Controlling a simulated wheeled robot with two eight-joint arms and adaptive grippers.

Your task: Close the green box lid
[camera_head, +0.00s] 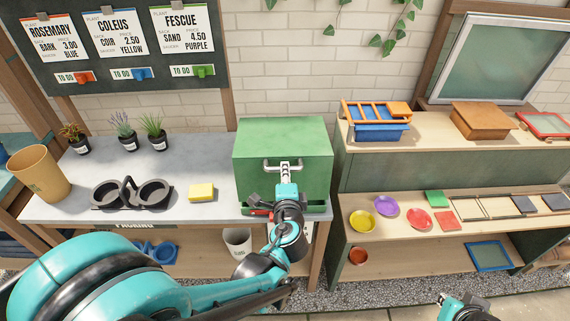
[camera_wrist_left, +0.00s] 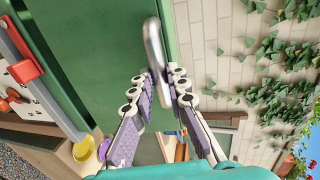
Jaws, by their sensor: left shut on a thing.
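The green box (camera_head: 310,165) stands on the right end of the grey table, its front face hanging down with a metal handle (camera_head: 267,164). My left gripper (camera_head: 285,176) is at this handle. In the left wrist view, the gripper (camera_wrist_left: 160,88) has its fingers on both sides of the handle (camera_wrist_left: 153,48) and is shut on it. The green lid (camera_wrist_left: 85,50) fills the left of that view. Whether the lid's lower edge meets the box is hard to tell behind my wrist. My right gripper (camera_head: 463,304) shows only partly at the bottom edge; its fingers are unclear.
A yellow sponge (camera_head: 201,192), a black double cup holder (camera_head: 132,193) and several small potted plants stand left of the box on the grey table (camera_head: 80,212). A wooden shelf (camera_head: 440,222) with saucers and trays stands close on the right.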

